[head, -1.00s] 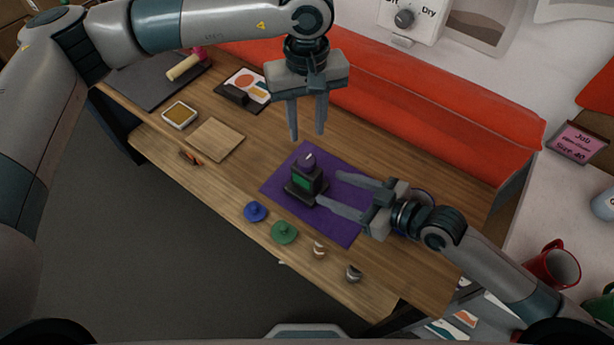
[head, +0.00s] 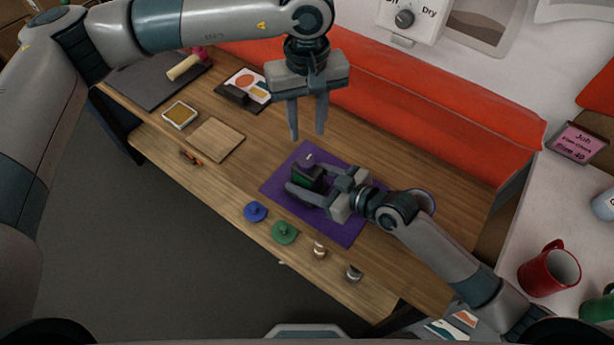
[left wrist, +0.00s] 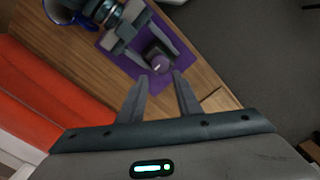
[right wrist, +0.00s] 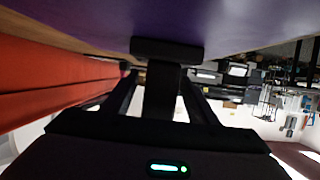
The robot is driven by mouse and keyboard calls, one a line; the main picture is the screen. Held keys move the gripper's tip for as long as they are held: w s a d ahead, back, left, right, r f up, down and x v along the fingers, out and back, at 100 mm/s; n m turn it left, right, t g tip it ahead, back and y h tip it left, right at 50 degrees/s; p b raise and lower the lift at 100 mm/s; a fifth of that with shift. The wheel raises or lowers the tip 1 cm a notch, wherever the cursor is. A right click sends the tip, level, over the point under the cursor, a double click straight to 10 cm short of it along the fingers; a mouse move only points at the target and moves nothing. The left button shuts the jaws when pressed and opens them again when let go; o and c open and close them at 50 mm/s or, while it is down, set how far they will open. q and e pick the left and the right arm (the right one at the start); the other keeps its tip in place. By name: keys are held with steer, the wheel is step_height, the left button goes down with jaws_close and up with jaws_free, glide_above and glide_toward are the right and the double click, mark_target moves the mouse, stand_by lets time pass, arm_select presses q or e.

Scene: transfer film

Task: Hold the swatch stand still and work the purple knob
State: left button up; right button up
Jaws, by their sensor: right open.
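In the right wrist view the dark stand (right wrist: 168,48) is between the fingers; contact cannot be told. My left gripper (head: 308,136) is open and empty, pointing down above the table behind the stand.
A red padded roll (head: 430,100) runs along the back.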

steer(key=c, duration=1.2)
arm_select(q)
steer(key=o, duration=0.5)
arm_select(e)
steer(key=shift+c, duration=0.7)
arm_select(q)
steer(key=n, duration=0.9)
steer(key=r+n, duration=0.1)
steer(key=n, duration=1.7)
steer(key=shift+r+n, duration=0.3)
steer(key=shift+r, duration=0.1)
